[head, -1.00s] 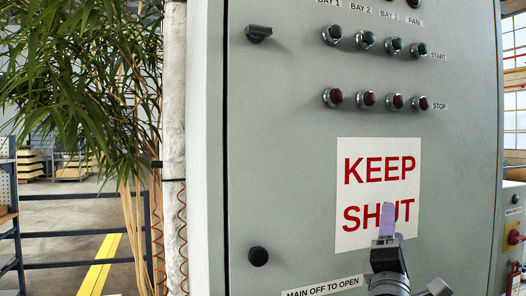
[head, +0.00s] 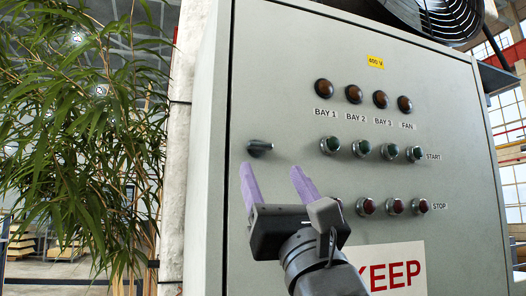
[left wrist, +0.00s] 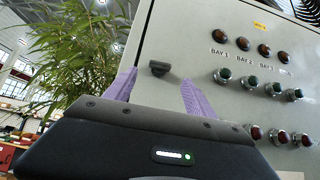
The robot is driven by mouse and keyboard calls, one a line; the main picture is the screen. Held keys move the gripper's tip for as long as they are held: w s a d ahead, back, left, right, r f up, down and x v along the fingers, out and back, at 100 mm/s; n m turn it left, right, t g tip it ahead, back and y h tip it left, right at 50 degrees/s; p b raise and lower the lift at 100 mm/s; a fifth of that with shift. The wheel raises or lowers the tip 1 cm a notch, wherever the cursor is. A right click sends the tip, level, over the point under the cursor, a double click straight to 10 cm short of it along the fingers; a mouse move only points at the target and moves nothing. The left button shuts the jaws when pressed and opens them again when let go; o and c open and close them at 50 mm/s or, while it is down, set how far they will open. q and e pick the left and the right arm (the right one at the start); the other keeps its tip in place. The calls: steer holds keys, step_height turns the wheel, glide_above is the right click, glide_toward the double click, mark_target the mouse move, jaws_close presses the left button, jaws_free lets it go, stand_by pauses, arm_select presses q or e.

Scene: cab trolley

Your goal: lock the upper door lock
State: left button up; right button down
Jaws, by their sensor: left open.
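The upper door lock (head: 260,147) is a small dark knob with a lever on the upper left of the grey cabinet door (head: 300,50). Its lever lies roughly horizontal, pointing right. In the left wrist view the lock (left wrist: 159,68) shows between and beyond the two fingers. My left gripper (head: 272,175) is open and empty, its two purple fingers pointing up, just below the lock in the head view. It also shows in the left wrist view (left wrist: 157,88). I cannot tell how far the fingertips stand off the door. My right gripper is not in view.
Green start buttons (head: 361,148) and dark red stop buttons (head: 367,206) stick out right of the lock, under several amber lamps (head: 354,94). A fan (head: 430,18) is above the cabinet. A leafy plant (head: 80,140) stands left, beside a pale post (head: 184,150).

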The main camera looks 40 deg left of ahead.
mark_target(261, 148)
arm_select(q)
steer(key=p+x, duration=0.3)
steer(key=x, duration=0.3)
steer(key=shift+r+p, duration=0.2)
steer(key=shift+p, duration=0.2)
steer(key=shift+w+a+r, duration=0.25)
steer(key=shift+a+r, duration=0.05)
steer(key=shift+a, duration=0.05)
steer(key=c, duration=1.4)
